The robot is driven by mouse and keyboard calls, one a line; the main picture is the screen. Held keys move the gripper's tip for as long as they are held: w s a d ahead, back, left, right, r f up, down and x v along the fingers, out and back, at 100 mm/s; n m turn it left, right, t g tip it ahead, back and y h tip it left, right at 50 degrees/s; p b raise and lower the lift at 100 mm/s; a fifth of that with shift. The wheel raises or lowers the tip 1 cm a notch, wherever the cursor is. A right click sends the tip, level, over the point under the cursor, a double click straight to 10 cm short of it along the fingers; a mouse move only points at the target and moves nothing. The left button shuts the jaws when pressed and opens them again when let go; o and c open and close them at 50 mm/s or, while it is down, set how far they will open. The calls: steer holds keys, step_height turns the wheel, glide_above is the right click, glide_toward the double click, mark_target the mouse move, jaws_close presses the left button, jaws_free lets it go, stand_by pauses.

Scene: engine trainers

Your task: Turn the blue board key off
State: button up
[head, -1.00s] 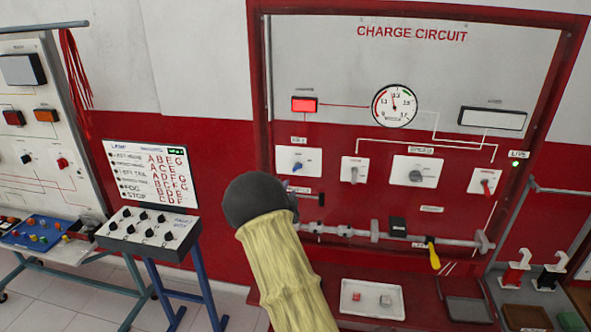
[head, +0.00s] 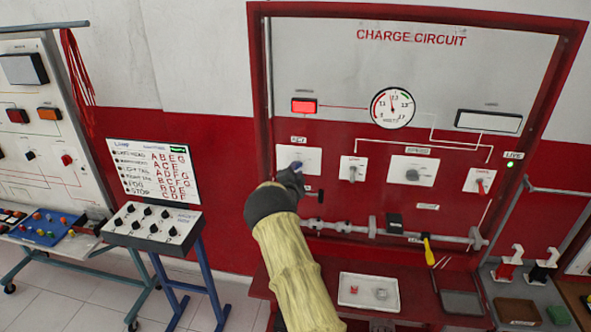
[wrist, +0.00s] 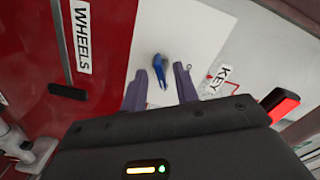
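The blue key (wrist: 159,68) sits on a white plate (wrist: 175,35) labelled KEY on the charge circuit board. In the wrist view my gripper (wrist: 159,78) is open, with one dark finger on each side of the key. The fingers appear apart from the key. In the head view my gripper (head: 290,172) is in front of the KEY plate (head: 310,160), and it hides the key. The red indicator lamp (head: 304,105) above the plate is lit.
Other switch plates (head: 353,168) lie to the right on the board. A horizontal bar (head: 345,228) runs below them. A white tray (head: 368,292) with small parts is on the ledge below. A lamp box (head: 150,228) on a stand is to the left.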

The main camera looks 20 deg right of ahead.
jaws_close()
steer(key=shift+f+n+b, duration=0.2)
steer(key=shift+n+b, duration=0.2)
steer(key=shift+b, duration=0.5)
steer(key=n+b, duration=1.1)
steer(key=shift+d+r+b, duration=0.1)
steer(key=shift+b, duration=0.2)
